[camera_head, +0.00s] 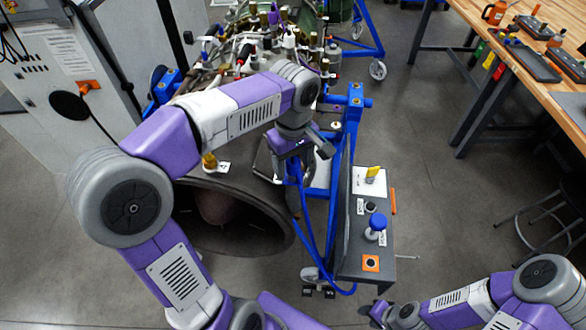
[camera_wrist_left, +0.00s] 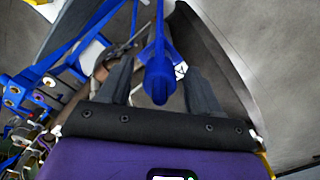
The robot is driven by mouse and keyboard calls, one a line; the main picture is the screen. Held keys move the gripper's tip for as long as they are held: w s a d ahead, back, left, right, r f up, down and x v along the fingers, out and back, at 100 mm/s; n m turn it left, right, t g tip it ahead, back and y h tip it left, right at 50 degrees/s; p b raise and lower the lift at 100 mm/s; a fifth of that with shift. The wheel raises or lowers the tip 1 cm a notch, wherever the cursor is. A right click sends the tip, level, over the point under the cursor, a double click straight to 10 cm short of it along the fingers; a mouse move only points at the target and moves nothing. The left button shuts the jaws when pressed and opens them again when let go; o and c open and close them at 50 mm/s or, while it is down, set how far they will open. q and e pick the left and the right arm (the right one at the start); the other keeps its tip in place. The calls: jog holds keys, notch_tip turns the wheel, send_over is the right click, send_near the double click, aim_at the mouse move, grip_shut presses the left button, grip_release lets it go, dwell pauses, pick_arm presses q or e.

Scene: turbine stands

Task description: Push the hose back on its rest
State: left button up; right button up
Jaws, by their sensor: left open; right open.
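The blue hose (camera_head: 307,222) hangs in a loop beside the blue turbine stand in the head view, its lower bend near the floor. Its upper part runs up to my left gripper. In the left wrist view a blue hose-like piece (camera_wrist_left: 158,72) lies between the spread fingers of my left gripper (camera_wrist_left: 161,92), with gaps on both sides. In the head view my left gripper (camera_head: 292,160) is open and partly hidden by its own wrist. My right gripper (camera_head: 376,310) is open and empty at the bottom edge. I cannot make out the hose's rest.
A blue stand frame (camera_head: 349,135) carries the turbine (camera_head: 262,50), with a large dark exhaust cone (camera_head: 255,243) below left. A wooden workbench (camera_head: 480,12) stands right; open floor lies between.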

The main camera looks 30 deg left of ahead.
pick_arm(q)
jog(key=shift+c, duration=0.2)
dwell(0.6)
grip_shut()
